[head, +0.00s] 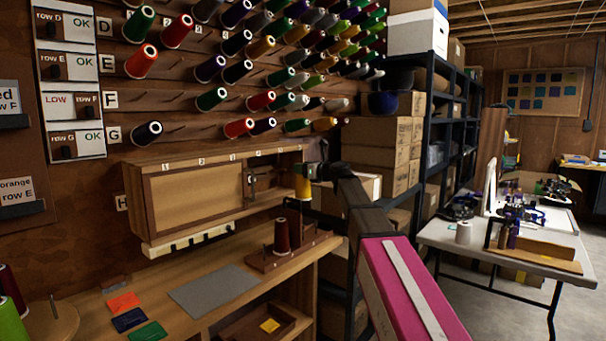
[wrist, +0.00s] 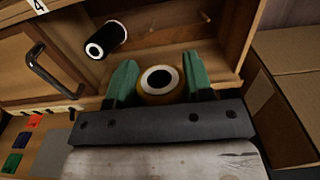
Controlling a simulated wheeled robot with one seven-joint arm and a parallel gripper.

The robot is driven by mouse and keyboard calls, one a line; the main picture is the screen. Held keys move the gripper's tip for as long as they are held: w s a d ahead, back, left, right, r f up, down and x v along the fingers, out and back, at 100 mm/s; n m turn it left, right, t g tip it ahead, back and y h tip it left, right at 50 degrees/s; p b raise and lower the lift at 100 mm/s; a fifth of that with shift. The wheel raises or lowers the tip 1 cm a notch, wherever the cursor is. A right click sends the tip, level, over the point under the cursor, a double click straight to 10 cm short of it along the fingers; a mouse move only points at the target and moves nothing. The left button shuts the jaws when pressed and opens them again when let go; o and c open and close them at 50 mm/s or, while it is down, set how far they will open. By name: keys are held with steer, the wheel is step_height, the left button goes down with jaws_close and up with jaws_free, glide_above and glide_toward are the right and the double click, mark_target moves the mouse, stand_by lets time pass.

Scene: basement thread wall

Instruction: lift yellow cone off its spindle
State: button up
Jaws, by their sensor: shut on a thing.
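The yellow cone (head: 302,187) is at the right end of the wooden wall cabinet in the head view. My gripper (head: 305,171) is shut on its upper part, with the arm reaching in from the right. In the wrist view the yellow cone (wrist: 160,98) sits between the two green fingers of my gripper (wrist: 158,80), one on each side. Its white top ring and dark centre hole face the camera. Its lower end and any spindle under it are hidden, so I cannot tell whether it is still seated.
A black cone (wrist: 105,40) lies left of the fingers, inside the open compartment. A cabinet door with a dark handle (wrist: 52,68) is further left. A dark red cone (head: 281,236) stands on a wooden rack below. Cardboard boxes (wrist: 285,90) are close on the right.

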stand_by(0.3)
step_height(320, 180, up, 4)
stand_by(0.5)
steer(key=shift+f, duration=0.1)
